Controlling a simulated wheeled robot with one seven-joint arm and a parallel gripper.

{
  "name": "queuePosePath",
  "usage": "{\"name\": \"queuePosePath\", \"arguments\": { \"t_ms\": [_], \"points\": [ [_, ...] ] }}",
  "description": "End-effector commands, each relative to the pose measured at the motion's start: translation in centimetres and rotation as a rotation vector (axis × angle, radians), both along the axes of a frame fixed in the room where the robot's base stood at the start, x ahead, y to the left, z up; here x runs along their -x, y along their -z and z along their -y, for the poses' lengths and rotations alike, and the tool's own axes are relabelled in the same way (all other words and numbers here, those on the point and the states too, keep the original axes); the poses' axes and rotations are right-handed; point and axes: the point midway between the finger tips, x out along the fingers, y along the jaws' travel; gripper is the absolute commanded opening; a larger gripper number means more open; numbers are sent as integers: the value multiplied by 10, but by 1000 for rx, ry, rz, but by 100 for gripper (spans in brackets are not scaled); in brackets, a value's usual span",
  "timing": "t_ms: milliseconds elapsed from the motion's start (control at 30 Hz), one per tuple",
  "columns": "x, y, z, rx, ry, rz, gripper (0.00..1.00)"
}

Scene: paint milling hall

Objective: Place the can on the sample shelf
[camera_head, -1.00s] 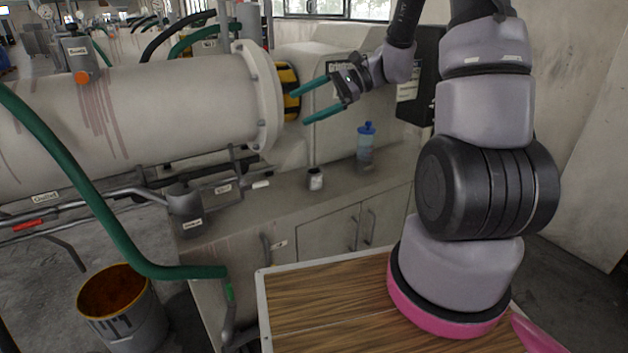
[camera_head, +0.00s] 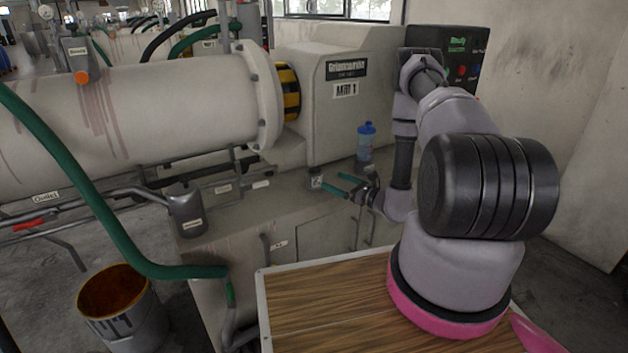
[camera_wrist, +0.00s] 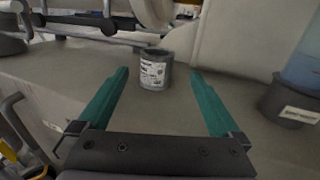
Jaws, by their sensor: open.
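The can (camera_head: 316,181) is a small grey tin with a white label, upright on the grey cabinet top. In the wrist view the can (camera_wrist: 155,70) stands just beyond and between the fingertips, apart from both. My gripper (camera_head: 337,183) has green fingers, is open and empty, and points left at the can, low over the cabinet top. In the wrist view my gripper (camera_wrist: 160,75) has its fingers spread on either side of the gap in front of the can. I cannot make out the sample shelf for sure in either view.
A blue-topped bottle (camera_head: 365,140) stands behind my gripper in a grey holder, which shows at the right in the wrist view (camera_wrist: 290,102). A lidded grey pot (camera_head: 186,210) stands left of the can.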

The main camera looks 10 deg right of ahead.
Motion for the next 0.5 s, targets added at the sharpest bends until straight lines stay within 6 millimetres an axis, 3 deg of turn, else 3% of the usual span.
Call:
{"name": "queuePosePath", "arguments": {
  "t_ms": [200, 500],
  "points": [
    [-28, -1, -23, 3, -8, 3, 100],
    [-50, -3, -42, 1, -9, 4, 100]
  ]
}}
